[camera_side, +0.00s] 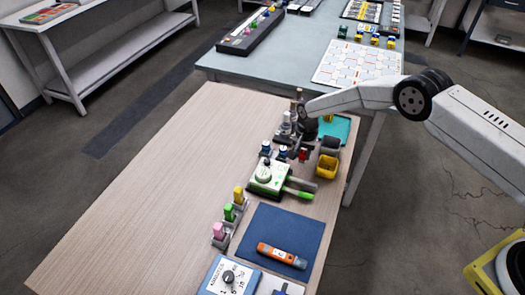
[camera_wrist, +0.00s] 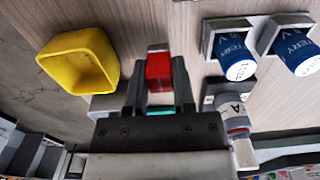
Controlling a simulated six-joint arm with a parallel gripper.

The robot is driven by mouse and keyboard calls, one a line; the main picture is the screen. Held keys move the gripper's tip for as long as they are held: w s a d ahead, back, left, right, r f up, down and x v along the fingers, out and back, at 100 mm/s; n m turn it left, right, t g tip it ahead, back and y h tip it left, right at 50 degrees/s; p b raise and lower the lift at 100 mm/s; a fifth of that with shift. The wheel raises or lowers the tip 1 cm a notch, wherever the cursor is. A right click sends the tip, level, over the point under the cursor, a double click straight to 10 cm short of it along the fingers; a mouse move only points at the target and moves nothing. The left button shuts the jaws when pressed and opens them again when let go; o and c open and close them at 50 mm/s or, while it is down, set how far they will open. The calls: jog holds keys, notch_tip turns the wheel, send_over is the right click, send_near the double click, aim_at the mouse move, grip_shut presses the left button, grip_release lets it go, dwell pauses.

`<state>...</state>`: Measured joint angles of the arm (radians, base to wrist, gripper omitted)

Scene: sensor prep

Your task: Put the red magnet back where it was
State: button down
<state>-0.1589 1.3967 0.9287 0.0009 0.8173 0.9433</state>
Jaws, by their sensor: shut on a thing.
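The red magnet (camera_wrist: 159,72) is a small red block with a grey top end, seen between the two dark fingers of my gripper (camera_wrist: 158,84) in the wrist view. My gripper is shut on it. In the side view the red magnet (camera_side: 303,154) shows just below my gripper (camera_side: 302,143), over the wooden table (camera_side: 150,200), left of the yellow bin (camera_side: 327,167). I cannot tell whether the magnet touches the table.
Two blue batteries in grey holders (camera_wrist: 234,58) stand to the right in the wrist view. The yellow bin also shows there at left (camera_wrist: 72,50). A green-and-white device (camera_side: 268,176) and a blue mat (camera_side: 262,232) lie nearer. The table's left side is clear.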

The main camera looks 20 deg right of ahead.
aim_at(304, 152)
jog(key=shift+f, duration=0.65)
jog(key=shift+f, duration=0.1)
jog(key=shift+c, duration=2.2)
grip_release()
notch_tip(304, 152, up, 12)
